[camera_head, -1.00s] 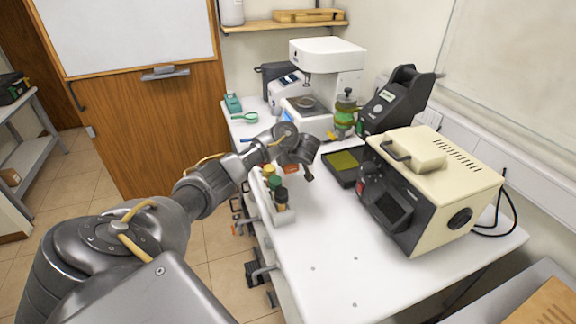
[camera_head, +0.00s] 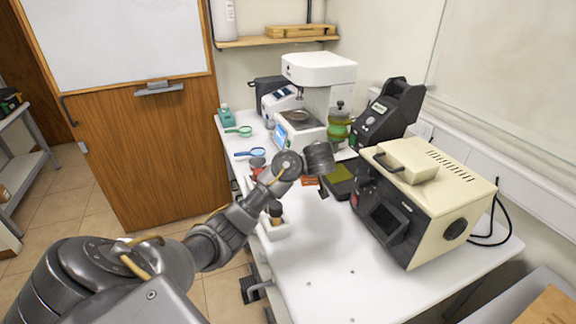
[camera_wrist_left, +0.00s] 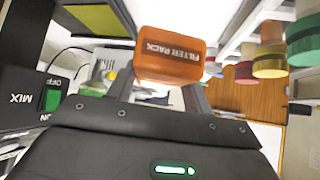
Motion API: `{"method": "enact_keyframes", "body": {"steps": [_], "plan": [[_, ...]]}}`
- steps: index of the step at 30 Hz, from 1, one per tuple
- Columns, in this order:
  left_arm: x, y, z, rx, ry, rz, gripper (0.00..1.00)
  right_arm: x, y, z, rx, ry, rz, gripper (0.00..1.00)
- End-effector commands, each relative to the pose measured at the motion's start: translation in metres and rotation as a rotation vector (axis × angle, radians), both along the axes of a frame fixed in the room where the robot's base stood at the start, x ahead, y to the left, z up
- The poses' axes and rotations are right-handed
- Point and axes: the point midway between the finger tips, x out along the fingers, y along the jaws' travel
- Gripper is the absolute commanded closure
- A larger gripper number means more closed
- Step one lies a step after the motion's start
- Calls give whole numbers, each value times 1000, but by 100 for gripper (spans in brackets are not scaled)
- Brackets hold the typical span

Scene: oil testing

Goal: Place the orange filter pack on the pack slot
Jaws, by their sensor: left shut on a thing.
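The orange filter pack (camera_wrist_left: 170,55) shows in the left wrist view, its lettering reading FILTER PACK, held between the fingers of my left gripper (camera_wrist_left: 162,88). In the head view the left gripper (camera_head: 321,190) is over the white bench, left of the black tray. A small orange part of the pack (camera_head: 310,181) shows beside it; the arm hides most of the grip. I cannot tell from these views which place is the pack slot. My right gripper is not in view.
A black tray with an olive pad (camera_head: 341,172) lies on the bench (camera_head: 330,262), beside a cream and black machine (camera_head: 425,200). A white bottle rack (camera_head: 273,231) is partly behind my arm. A green jar (camera_head: 339,122) stands farther back. The bench front is clear.

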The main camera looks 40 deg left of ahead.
Motion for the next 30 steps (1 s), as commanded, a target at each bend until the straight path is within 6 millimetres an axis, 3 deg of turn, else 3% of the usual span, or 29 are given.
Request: {"method": "enact_keyframes", "body": {"steps": [1, 6, 9, 13, 18, 21, 30], "plan": [[-8, -25, -1, -3, -4, -60, 80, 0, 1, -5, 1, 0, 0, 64], [-47, -98, 8, 2, -3, -276, 80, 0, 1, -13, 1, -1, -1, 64], [-80, -137, 11, 4, -2, -418, 80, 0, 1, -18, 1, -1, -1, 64], [-121, -174, 13, 5, -1, -585, 80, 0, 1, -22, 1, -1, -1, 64], [-156, -201, 15, 3, -1, -733, 80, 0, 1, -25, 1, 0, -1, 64], [-166, -207, 16, 2, 0, -775, 80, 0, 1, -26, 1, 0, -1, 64], [-169, -211, 17, 5, 1, -796, 80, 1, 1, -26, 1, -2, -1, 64]]}}
